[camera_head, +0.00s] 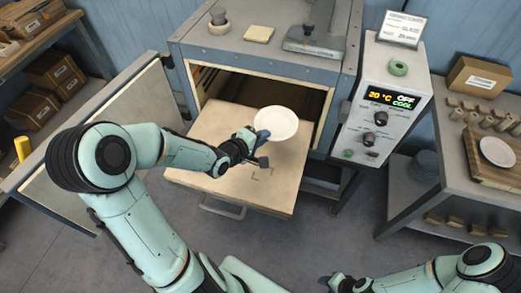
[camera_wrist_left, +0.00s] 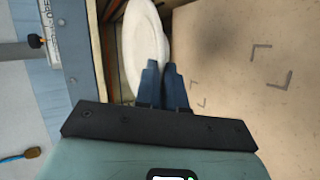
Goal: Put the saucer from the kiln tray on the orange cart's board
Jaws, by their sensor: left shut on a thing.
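The white saucer (camera_head: 277,123) is over the pulled-out kiln tray (camera_head: 225,127), near the kiln opening. My left gripper (camera_head: 258,137) is shut on its rim. In the left wrist view the saucer (camera_wrist_left: 138,42) shows beyond the dark fingertips (camera_wrist_left: 164,72), over the edge of the pale tray (camera_wrist_left: 255,45). I cannot tell how high it is above the tray. A wooden board (camera_head: 481,166) lies on the cart (camera_head: 457,195) at the right, which looks grey. Another white saucer (camera_head: 497,151) lies on the board. My right gripper (camera_head: 333,283) is at the bottom edge, its jaws unclear.
The kiln (camera_head: 265,62) stands behind the tray, its door (camera_head: 105,145) open at the left. The control box (camera_head: 381,105) is between kiln and cart. Several small wooden pieces (camera_head: 483,113) and a cardboard box (camera_head: 482,77) are behind the board. The board's front left is bare.

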